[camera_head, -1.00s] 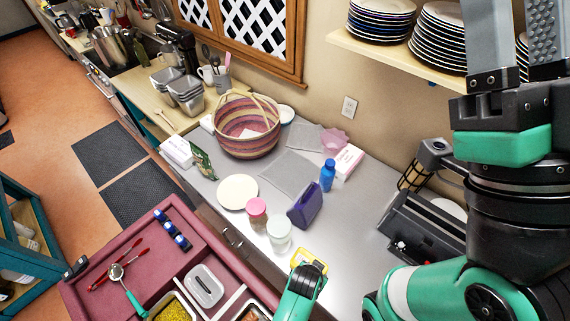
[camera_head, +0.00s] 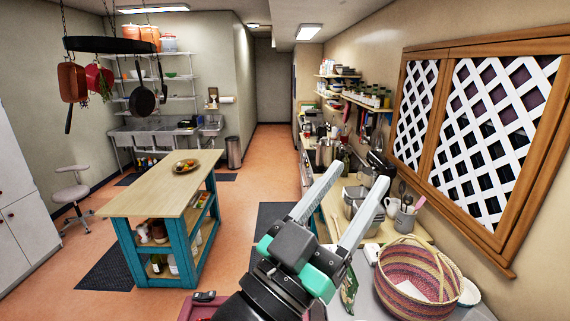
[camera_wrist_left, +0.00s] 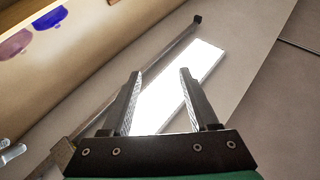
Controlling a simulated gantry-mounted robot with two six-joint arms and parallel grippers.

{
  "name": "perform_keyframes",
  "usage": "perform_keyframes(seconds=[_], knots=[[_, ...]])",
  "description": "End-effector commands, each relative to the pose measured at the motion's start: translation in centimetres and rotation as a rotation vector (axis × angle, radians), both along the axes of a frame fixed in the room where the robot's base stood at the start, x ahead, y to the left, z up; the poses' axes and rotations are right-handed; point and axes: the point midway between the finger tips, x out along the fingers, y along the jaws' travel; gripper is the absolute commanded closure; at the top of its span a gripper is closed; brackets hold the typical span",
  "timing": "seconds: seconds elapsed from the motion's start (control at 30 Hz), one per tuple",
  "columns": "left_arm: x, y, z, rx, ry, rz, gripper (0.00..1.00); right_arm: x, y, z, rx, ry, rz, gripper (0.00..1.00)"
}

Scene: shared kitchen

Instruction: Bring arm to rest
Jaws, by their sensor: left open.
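My left gripper (camera_head: 360,174) stands in the lower middle of the head view, its two grey fingers spread and pointing upward. It is open, with nothing between the fingers. It also shows in the left wrist view (camera_wrist_left: 160,73), open and empty, facing the ceiling and a bright light panel (camera_wrist_left: 180,85). Its black and green wrist comes up from the bottom edge of the head view. My right gripper does not show.
A striped woven basket (camera_head: 415,278) stands on the counter right of the gripper. Metal containers (camera_head: 362,215) and utensils are behind it. A lattice window (camera_head: 480,130) is on the right wall. A wooden-topped island (camera_head: 165,185) stands at left, with open floor beyond.

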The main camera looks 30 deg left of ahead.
Motion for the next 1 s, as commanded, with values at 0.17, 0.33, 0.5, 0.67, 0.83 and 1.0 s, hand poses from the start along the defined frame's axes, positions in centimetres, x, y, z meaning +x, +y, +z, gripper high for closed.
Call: perform_keyframes(seconds=[0.17,0.33,0.5,0.67,0.83,1.0], knots=[[-9.1,5.2,6.6,-0.055,-0.272,0.076,0.4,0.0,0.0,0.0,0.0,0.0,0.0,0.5],[-11.3,6.1,7.7,-0.065,-0.332,0.089,0.4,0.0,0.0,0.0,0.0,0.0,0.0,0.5],[-11.2,6.0,7.7,-0.065,-0.33,0.088,0.4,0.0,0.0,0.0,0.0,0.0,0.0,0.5],[-11.2,6.0,7.7,-0.065,-0.329,0.088,0.4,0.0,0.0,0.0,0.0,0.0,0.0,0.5],[-11.1,6.0,7.6,-0.064,-0.328,0.088,0.4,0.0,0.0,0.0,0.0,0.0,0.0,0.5],[-11.1,6.0,7.6,-0.064,-0.328,0.088,0.4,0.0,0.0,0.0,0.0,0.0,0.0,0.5]])
